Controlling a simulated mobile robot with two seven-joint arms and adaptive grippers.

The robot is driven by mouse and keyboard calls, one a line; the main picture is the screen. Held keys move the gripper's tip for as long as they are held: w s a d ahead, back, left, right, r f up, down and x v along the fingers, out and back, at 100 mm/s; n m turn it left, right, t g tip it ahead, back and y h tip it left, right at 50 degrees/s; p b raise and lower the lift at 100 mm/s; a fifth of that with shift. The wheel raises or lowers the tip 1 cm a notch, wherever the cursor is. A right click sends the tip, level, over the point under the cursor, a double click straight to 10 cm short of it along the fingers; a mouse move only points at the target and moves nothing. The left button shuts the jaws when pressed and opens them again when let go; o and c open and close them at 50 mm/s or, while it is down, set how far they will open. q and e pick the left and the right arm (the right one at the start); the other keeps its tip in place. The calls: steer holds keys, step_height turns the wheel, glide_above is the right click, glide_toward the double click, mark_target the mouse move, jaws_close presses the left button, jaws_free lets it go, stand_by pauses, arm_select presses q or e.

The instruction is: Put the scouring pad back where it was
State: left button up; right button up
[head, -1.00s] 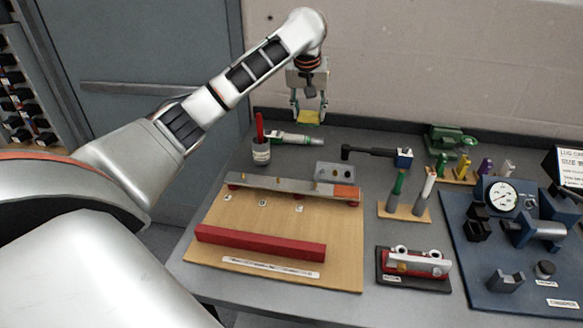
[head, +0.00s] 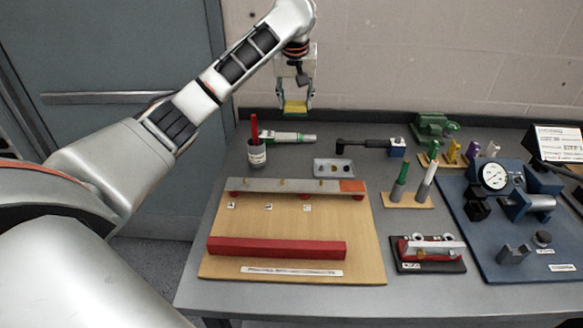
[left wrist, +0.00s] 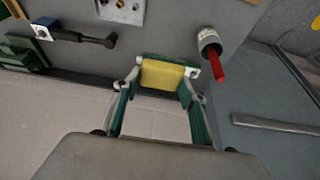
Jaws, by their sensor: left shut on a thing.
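My left gripper (head: 294,103) is shut on the scouring pad (head: 295,107), a yellow piece with a green edge. It holds the pad in the air above the back of the table, in front of the wall. In the left wrist view, the pad (left wrist: 163,75) sits between the two fingers of the left gripper (left wrist: 160,84). My right gripper is not in any view.
A cup (head: 257,153) with a red-handled tool stands at the table's back left, beside a green and silver tool (head: 285,138). A small grey tray (head: 333,168) and a black-handled tool (head: 365,143) lie to the right. A wooden board (head: 290,225) with a red bar (head: 277,248) lies in front.

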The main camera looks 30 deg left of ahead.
arm_select(q)
step_height(320, 180, down, 20)
stand_by(0.6)
steer(key=shift+f, duration=0.15)
steer(key=o, duration=1)
steer(key=shift+v, duration=6.15)
steer(key=shift+w, duration=0.1)
